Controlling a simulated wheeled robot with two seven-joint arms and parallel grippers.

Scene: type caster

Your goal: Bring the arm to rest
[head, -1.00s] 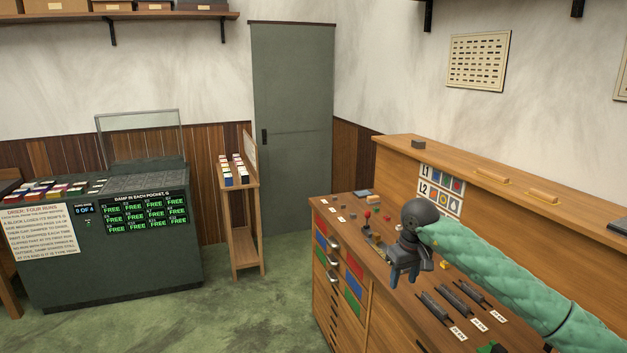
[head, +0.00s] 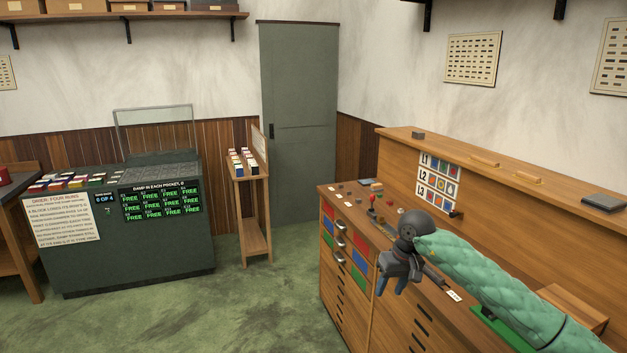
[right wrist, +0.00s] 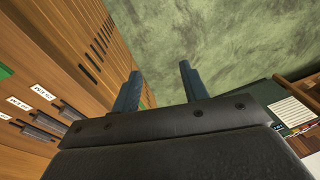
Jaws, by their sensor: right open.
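My right arm, in a green quilted sleeve (head: 490,290), comes in from the lower right over the wooden workbench. My right gripper (head: 391,289) is at the bench's front edge, fingers pointing down. It is open and empty. In the right wrist view its two dark fingers (right wrist: 162,88) stand apart with green floor between and beyond them. My left gripper is not in view.
The wooden bench (head: 340,292) has drawers, small levers and tools on top, and a raised back panel. A dark green cabinet (head: 130,255) with a lit panel stands at the left. A narrow wooden stand (head: 254,215) is behind. Green floor (head: 255,310) between them is clear.

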